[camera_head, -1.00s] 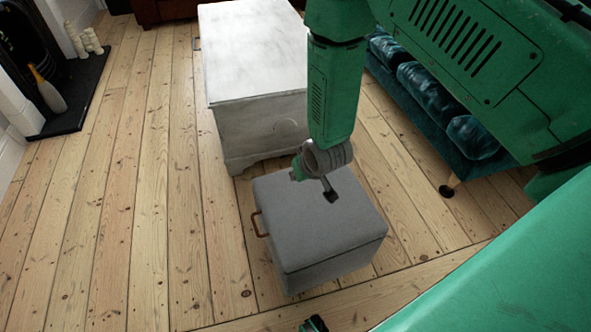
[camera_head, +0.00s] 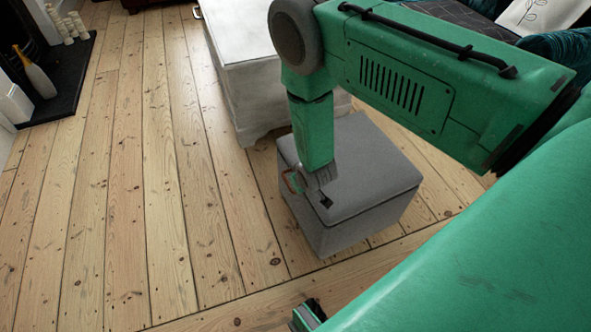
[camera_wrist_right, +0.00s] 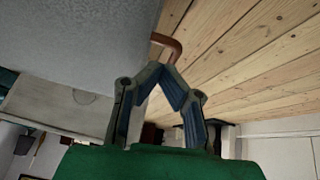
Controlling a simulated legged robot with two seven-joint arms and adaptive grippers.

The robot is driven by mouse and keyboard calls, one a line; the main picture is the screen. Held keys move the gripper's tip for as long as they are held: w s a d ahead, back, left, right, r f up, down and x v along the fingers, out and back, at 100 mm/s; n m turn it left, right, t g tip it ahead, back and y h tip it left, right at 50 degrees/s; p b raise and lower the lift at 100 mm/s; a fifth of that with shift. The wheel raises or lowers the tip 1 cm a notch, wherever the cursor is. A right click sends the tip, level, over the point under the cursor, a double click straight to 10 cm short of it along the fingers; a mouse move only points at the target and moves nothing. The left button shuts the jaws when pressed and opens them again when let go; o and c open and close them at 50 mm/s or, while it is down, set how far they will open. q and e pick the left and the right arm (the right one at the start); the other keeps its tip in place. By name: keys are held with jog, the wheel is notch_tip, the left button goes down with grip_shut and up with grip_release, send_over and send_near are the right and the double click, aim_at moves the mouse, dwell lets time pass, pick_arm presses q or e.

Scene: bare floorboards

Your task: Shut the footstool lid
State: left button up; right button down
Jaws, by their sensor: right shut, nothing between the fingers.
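The grey fabric footstool (camera_head: 345,232) stands on the floorboards in the head view. Its lid (camera_head: 370,165) lies flat on the box with a thin seam along the edge, and no open gap shows. A brown loop handle (camera_head: 287,180) is on its left side, partly behind my right gripper (camera_head: 325,201). That gripper is shut and empty, at the lid's left part in the picture; whether it touches the lid is unclear. In the right wrist view, the fingertips (camera_wrist_right: 167,68) meet beside the footstool (camera_wrist_right: 80,45), just below the brown handle (camera_wrist_right: 167,44).
A whitish chest (camera_head: 250,85) stands close behind the footstool. A teal sofa (camera_head: 555,45) is at the upper right, partly behind my arm. A dark hearth slab (camera_head: 65,85) with a bottle lies at the far left. The floor left of the footstool is clear.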

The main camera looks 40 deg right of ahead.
jog(key=shift+a+f+b, duration=0.75)
jog(key=shift+f+b, duration=0.25)
jog(key=shift+f, duration=1.35)
notch_tip(320, 180, up, 5)
jog(key=p, duration=0.4)
pick_arm(q)
jog(key=r+p, duration=0.1)
jog(key=r, duration=0.1)
jog(key=s+r+p, duration=0.1)
jog(key=shift+s+a+r, duration=0.2)
jog(key=shift+r, duration=0.2)
pick_arm(e)
jog(key=s+a+r, duration=0.2)
jog(key=s+a, duration=0.2)
jog(key=a, duration=0.4)
jog(key=shift+a, duration=0.3)
